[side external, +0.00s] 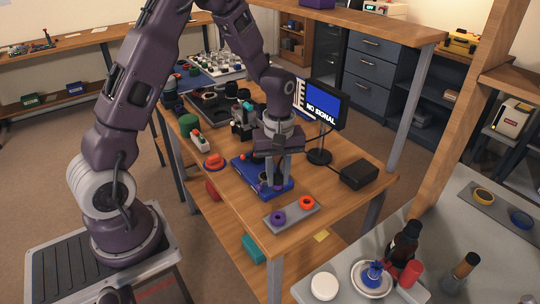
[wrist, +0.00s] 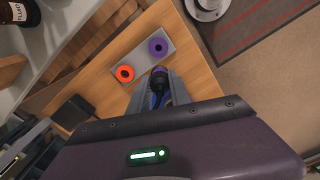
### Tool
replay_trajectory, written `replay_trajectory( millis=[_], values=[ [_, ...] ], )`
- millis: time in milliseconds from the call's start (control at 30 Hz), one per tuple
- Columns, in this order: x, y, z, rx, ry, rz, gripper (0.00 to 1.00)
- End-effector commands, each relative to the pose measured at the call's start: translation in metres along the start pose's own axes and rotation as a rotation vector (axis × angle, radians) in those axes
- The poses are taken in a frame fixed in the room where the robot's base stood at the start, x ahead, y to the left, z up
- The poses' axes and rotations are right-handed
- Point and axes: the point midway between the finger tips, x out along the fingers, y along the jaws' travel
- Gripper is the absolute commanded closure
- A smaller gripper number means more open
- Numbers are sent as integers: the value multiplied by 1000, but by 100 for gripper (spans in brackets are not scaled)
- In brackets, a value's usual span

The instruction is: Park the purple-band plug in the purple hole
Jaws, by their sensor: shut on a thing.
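A grey plate (side external: 292,214) near the front corner of the wooden table carries a purple ring with a dark hole (side external: 278,217) and an orange ring (side external: 307,202). The wrist view shows the purple hole (wrist: 158,47) and the orange ring (wrist: 124,73) ahead of the fingers. My gripper (side external: 277,181) points down over the blue tray, behind the plate. In the wrist view my gripper (wrist: 158,92) is shut on a dark plug with a purple band (wrist: 158,77). The plug is apart from the purple hole in the picture; its lower end is hard to make out.
The blue tray (side external: 245,168) lies under my gripper. A monitor (side external: 322,103) on a stand and a black box (side external: 359,175) stand to the right. An orange-red button (side external: 214,161) is at the left edge. Bare wood surrounds the plate.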

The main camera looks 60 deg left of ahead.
Motion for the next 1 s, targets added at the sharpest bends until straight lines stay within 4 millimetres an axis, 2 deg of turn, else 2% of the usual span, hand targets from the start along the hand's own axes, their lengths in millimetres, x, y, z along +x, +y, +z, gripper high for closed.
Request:
replay_trajectory(
  millis=[33,100,200,600,800,1000],
  values=[
    [-1,-1,14,51,0,1,100],
    [0,-3,26,97,0,2,100],
    [4,-5,32,122,0,0,100],
    [48,-4,31,118,-1,1,100],
    [59,-4,30,118,0,2,100],
    [60,-4,30,117,0,3,100]
  ],
)
